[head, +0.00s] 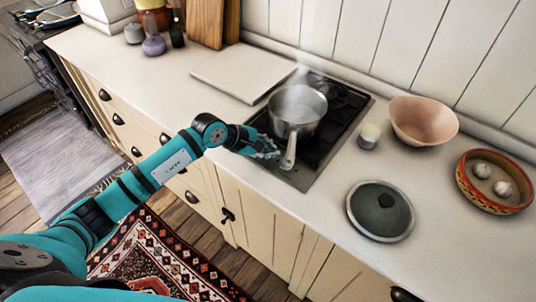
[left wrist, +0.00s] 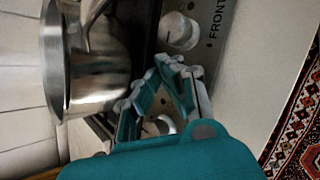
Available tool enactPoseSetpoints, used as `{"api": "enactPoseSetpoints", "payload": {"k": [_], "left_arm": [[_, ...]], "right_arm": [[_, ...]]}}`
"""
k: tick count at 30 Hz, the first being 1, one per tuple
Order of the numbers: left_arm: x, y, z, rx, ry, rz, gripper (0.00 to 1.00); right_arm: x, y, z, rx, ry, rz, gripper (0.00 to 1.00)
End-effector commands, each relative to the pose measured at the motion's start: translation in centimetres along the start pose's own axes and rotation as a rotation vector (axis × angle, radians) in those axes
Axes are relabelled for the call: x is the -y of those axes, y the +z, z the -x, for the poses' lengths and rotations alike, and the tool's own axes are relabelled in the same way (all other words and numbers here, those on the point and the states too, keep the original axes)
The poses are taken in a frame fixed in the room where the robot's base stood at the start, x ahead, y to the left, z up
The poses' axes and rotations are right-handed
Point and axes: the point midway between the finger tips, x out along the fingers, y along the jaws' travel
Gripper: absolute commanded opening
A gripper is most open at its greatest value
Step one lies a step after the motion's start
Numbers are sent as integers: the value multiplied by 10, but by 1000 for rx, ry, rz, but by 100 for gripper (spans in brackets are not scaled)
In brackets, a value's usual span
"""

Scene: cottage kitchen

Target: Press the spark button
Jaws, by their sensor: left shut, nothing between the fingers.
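The black gas hob (head: 340,115) is set in the worktop, with a steel saucepan (head: 297,108) steaming on it. My left gripper (head: 274,153) is at the hob's front left, over its metal control strip, beside the pan's handle. In the left wrist view the gripper (left wrist: 172,66) is shut and empty, pointing at the strip. A round pale knob (left wrist: 178,32) lies just beyond its fingertips, by the word FRONT. A second knob (left wrist: 160,125) shows partly between the fingers. I cannot make out a spark button; the gripper covers part of the strip. My right gripper is out of view.
The pan's handle (head: 289,155) sticks out over the hob's front edge, close to my gripper. A pot lid (head: 380,210), small jar (head: 369,136), pink bowl (head: 423,120) and garlic dish (head: 495,180) stand to the right. A pale board (head: 243,72) lies to the left.

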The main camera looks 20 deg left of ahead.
Motion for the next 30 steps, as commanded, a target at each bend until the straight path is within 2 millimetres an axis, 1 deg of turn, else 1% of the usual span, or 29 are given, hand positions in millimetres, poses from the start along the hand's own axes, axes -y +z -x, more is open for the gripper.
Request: {"api": "enactPoseSetpoints", "payload": {"k": [1, 5, 30], "left_arm": [[2, -2, -3, 0, 0, -1, 0], [4, -3, -5, 0, 0, -1, 0], [-1, 1, 2, 0, -1, 0, 0]], "right_arm": [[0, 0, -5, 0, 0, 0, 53], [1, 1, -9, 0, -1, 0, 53], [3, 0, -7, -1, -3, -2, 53]]}}
